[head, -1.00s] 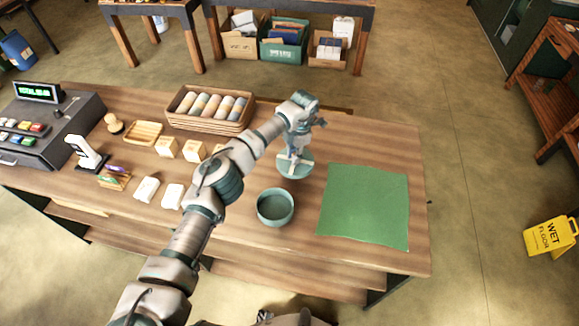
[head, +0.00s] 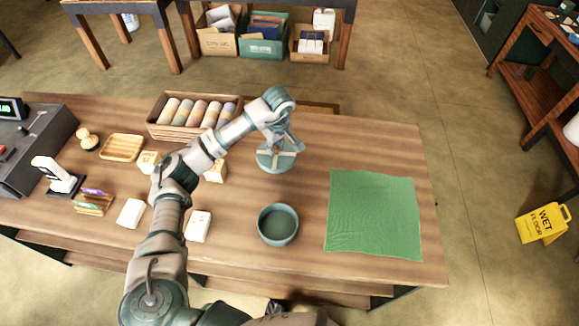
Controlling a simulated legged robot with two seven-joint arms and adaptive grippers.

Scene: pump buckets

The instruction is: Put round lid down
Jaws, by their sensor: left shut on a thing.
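The round lid (head: 270,163) is a teal disc behind the bowl, at the middle of the wooden counter. My left gripper (head: 284,150) is over the lid and shut on it. I cannot tell whether the lid touches the counter or hangs just above it. A teal round bowl (head: 278,225), open at the top, stands on the counter in front of the lid, apart from it. My right gripper is not in view.
A green cloth (head: 374,214) lies flat on the counter at the right. A tray of rolls (head: 194,116), a wooden dish (head: 121,147), white boxes (head: 198,227) and a cash register (head: 35,140) fill the left. Bare counter shows between bowl and tray.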

